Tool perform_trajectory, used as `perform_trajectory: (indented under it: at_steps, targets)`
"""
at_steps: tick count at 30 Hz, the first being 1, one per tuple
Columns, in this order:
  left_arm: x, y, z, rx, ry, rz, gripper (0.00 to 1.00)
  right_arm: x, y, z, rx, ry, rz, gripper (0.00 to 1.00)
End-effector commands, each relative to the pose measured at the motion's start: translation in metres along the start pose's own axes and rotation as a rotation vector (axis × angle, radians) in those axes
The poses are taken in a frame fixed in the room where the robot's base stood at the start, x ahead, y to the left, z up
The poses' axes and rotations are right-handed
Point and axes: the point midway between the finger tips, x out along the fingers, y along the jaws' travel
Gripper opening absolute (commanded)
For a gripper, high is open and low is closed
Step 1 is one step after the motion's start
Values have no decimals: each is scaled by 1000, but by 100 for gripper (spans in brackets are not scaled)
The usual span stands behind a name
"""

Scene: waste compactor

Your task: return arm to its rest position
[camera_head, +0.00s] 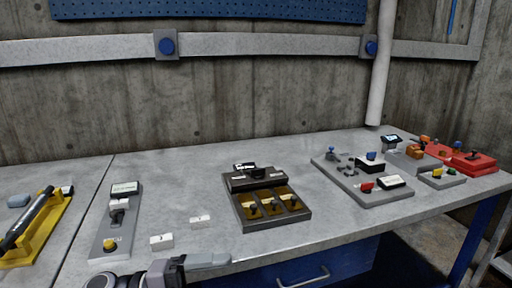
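My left gripper (222,260) shows at the bottom edge, left of centre. Its arm comes in from the lower left, and its grey fingers point right along the front edge of the grey bench (330,215). The fingers overlap from this angle, so I cannot tell whether they are open or shut. Nothing shows between them. My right arm and gripper are not in view.
A dark tray (235,213) with yellow compartments sits mid-bench. White blocks (162,241) and a grey switch panel (104,244) lie near my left gripper. A yellow holder (40,237) is far left. A grey control board (342,185) and red box (475,164) are right.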

Motion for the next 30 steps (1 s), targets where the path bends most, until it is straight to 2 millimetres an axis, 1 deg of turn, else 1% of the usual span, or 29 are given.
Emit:
perform_trajectory:
  at_steps: [1,3,5,8,11,14,16,20,21,24,27,30]
  targets:
    - [3,1,-1,-66,-44,-90,83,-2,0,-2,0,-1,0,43]
    - [2,2,3,-149,-119,-204,83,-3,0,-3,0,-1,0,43]
    - [-3,5,8,-226,-194,-293,83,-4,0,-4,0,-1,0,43]
    - [-17,17,19,-364,-332,-423,83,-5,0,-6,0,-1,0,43]
    - [-37,39,28,-514,-487,-529,83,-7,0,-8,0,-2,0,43]
    - [-61,71,33,-674,-653,-609,83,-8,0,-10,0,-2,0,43]
    - [-80,98,31,-791,-772,-649,83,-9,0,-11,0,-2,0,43]
    - [-116,158,16,-1018,-998,-689,83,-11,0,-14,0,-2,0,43]
    - [-126,176,8,-1084,-1062,-692,83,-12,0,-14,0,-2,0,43]
    - [-147,216,-15,-1234,-1201,-689,83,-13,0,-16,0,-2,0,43]
    - [-161,245,-37,-1345,-1298,-675,83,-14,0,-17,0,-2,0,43]
    - [-168,262,-52,-1412,-1353,-664,83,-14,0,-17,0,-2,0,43]
